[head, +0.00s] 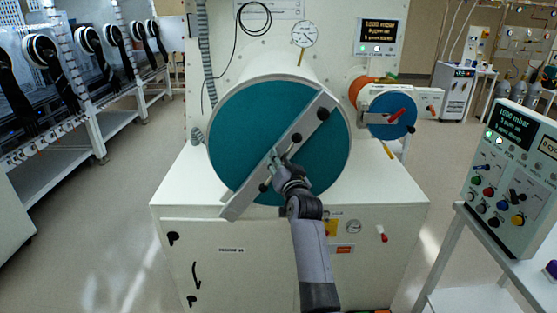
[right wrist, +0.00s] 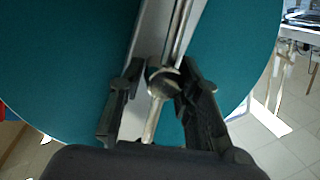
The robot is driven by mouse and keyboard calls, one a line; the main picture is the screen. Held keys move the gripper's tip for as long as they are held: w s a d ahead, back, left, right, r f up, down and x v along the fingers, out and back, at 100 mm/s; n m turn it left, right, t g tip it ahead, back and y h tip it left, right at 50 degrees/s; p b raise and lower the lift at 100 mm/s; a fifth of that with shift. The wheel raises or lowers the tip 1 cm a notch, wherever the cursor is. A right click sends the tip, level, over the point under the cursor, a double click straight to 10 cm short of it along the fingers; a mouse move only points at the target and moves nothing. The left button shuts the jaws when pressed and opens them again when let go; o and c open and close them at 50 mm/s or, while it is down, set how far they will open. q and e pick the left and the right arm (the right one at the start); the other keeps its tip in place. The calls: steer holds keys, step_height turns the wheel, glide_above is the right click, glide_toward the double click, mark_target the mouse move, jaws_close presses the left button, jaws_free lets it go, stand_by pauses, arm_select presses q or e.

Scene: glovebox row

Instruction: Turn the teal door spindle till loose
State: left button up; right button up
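The large round teal door (head: 235,125) closes the white cylinder, with a grey bar (head: 305,122) slanting across it from lower left to upper right. The spindle sits at the middle of the bar; its round metal hub and thin cross rod show in the right wrist view (right wrist: 163,84). My right gripper (head: 279,163) reaches the spindle from below and covers much of it in the head view. In the right wrist view its two dark fingers (right wrist: 160,88) stand on either side of the hub, close against it. My left gripper is not in view.
A pressure gauge (head: 303,34) and a display (head: 379,37) are above. A control panel (head: 513,180) stands on a table at right. Gloveboxes line the left; the floor between is clear.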

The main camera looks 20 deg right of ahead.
steer(key=shift+s+r, duration=0.15)
steer(key=shift+s, duration=0.05)
steer(key=shift+c, duration=0.9)
steer(key=shift+w, duration=0.1)
steer(key=c, duration=0.4)
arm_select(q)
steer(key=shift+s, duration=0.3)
arm_select(e)
jaws_close()
